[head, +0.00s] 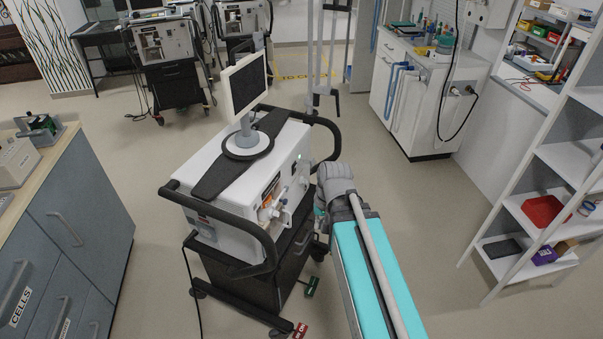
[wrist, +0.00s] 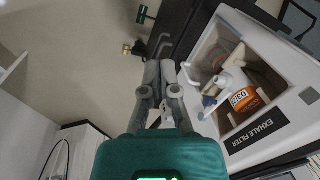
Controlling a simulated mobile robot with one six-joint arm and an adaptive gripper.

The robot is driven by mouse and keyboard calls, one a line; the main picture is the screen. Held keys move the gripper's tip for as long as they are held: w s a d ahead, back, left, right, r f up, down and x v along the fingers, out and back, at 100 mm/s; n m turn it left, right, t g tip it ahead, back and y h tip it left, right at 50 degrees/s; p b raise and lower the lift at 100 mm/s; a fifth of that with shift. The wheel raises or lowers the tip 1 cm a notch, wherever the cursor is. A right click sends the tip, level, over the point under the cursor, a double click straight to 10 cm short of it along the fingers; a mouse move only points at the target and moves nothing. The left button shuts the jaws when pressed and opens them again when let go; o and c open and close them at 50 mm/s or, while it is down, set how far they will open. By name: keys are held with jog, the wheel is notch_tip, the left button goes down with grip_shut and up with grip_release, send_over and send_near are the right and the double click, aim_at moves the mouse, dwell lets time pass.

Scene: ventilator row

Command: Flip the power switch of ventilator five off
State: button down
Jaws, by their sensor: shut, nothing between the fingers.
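A white ventilator (head: 245,165) with a tilted screen (head: 244,84) stands on a dark wheeled cart in the middle of the head view. No number reading five is legible, and I cannot pick out its power switch. In the wrist view, the ventilator housing (wrist: 290,100) has an open bay labelled EXHALE FILTER with an orange-labelled filter (wrist: 242,97) inside. My gripper (wrist: 167,66) is shut and empty, left of the bay. In the head view my arm mostly hides the gripper.
A black handle rail (head: 240,235) runs round the ventilator. Red (head: 300,330) and green (head: 312,286) caster pedals show at the cart's foot. A drawer cabinet (head: 75,215) stands left, a shelf rack (head: 540,200) right. Floor between the cart and rack is clear. More ventilators (head: 163,42) stand behind.

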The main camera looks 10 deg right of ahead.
jog(key=w+a+f+m+t+y+b, duration=0.1)
jog(key=w+f+m+y+b, duration=0.3)
jog(key=w+f+m+b, duration=0.15)
jog(key=m+t+y+b, duration=0.95)
jog(key=m+b, duration=0.75)
jog(key=b, duration=0.2)
send_near(295, 169)
jog(key=f+v, duration=0.1)
jog(key=v, duration=0.5)
jog(key=shift+w+d+r+y, duration=0.35)
jog(key=shift+r, duration=0.05)
jog(key=shift+w+a, duration=0.1)
jog(key=shift+a, duration=0.05)
jog(key=p+x, duration=0.1)
jog(key=x, duration=1.2)
jog(key=shift+w+a+r, duration=0.15)
jog(key=shift+w+a, duration=0.05)
